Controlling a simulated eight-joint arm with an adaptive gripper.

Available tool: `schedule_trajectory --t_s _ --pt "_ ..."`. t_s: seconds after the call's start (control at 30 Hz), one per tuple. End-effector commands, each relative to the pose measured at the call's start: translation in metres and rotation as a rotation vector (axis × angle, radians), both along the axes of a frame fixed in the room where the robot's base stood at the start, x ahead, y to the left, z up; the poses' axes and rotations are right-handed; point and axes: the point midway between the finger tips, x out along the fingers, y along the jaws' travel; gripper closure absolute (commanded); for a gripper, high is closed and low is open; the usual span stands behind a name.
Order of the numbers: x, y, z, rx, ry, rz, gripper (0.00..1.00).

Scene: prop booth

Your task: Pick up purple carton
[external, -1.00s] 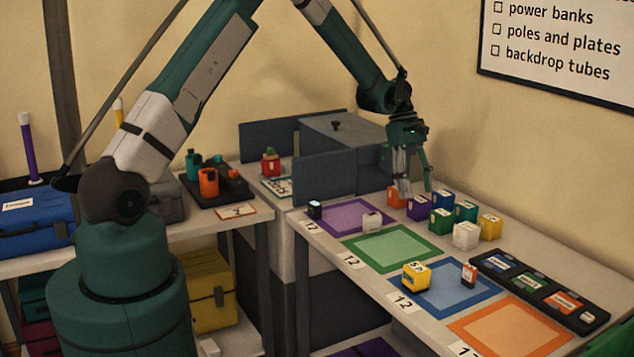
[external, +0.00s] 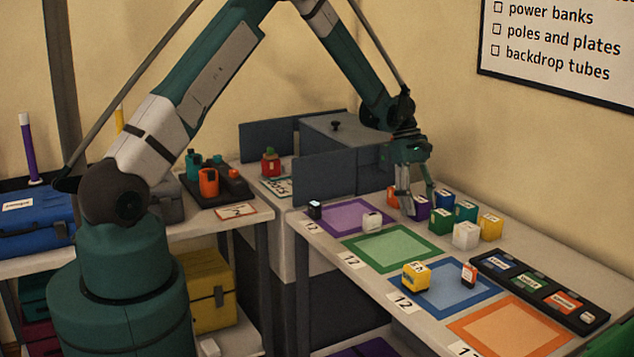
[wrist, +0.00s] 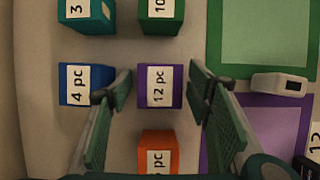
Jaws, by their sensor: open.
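The purple carton (wrist: 158,86) stands upright on the table with a white "12 pc" label on top. In the wrist view it lies between the two fingers of my gripper (wrist: 162,85), with a gap on each side. In the external view the purple carton (external: 421,207) shows partly behind my gripper (external: 416,205), which is lowered around it. My gripper is open and holds nothing.
An orange carton (wrist: 157,150), a blue carton (wrist: 87,85) and a green carton (wrist: 160,14) stand close around it. White (external: 466,235) and yellow (external: 490,226) cartons stand nearby. A dark panel (external: 333,185) rises behind. The green mat (external: 392,248) is clear inside.

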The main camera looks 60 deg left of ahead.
Motion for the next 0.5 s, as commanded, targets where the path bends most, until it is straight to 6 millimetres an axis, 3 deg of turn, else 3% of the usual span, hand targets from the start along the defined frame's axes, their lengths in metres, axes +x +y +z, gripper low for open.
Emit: schedule_trajectory --t_s 0.4,0.5 --pt "0.0001 0.0001 0.0004 0.000 0.000 0.000 0.50" --pt "0.0001 0.0001 0.0004 0.000 0.000 0.000 0.63"
